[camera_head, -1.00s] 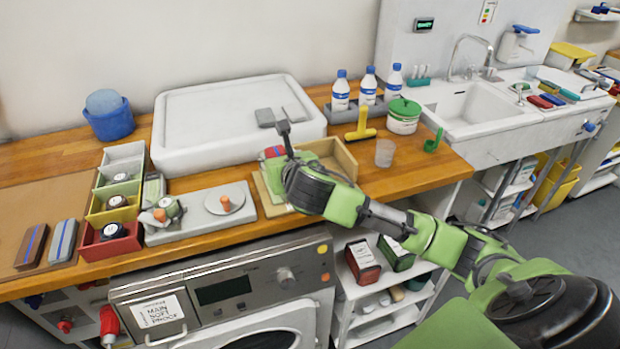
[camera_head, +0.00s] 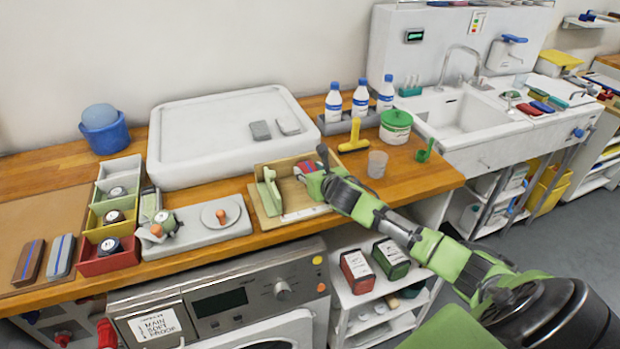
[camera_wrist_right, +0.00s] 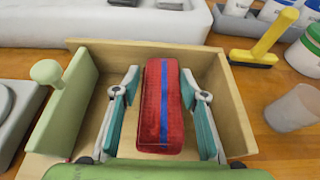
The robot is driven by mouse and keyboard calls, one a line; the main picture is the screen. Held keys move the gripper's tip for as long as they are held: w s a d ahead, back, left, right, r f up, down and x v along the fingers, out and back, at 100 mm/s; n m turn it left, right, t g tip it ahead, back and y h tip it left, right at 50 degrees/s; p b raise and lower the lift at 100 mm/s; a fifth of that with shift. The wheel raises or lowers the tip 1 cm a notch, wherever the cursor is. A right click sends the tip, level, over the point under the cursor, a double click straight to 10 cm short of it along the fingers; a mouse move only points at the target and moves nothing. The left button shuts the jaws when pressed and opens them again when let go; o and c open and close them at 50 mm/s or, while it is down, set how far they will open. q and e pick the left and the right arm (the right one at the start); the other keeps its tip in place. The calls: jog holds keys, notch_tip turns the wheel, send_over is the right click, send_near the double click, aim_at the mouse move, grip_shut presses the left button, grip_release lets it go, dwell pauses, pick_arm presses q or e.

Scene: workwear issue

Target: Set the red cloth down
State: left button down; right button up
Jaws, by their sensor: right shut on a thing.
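The red cloth (camera_wrist_right: 163,105) is a folded block with a blue stripe along it. In the wrist view it lies between the two fingers of my right gripper (camera_wrist_right: 163,112), inside the outline of an open wooden box (camera_wrist_right: 222,82). My right gripper is shut on it. In the head view my right gripper (camera_head: 312,172) is over the box (camera_head: 268,218), and part of the red cloth (camera_head: 305,167) shows beside it. I cannot tell whether the cloth touches the box floor. My left gripper is not in view.
A green upright plate with a knob (camera_wrist_right: 70,98) stands at the box's left side. A yellow-handled tool (camera_head: 354,138) and a clear cup (camera_head: 377,164) are to the right. A white basin (camera_head: 215,125) is behind. A grey plate with an orange knob (camera_head: 212,225) lies left.

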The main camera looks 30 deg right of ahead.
notch_tip(320, 180, down, 2)
jog(key=shift+f+p, duration=0.2)
jog(key=shift+p, duration=0.1)
jog(key=shift+f, duration=0.35)
jog(key=shift+f, duration=0.15)
jog(key=o, duration=1.1)
jog(key=shift+s, duration=0.1)
jog(key=v, duration=1.2)
jog(key=shift+b, duration=0.4)
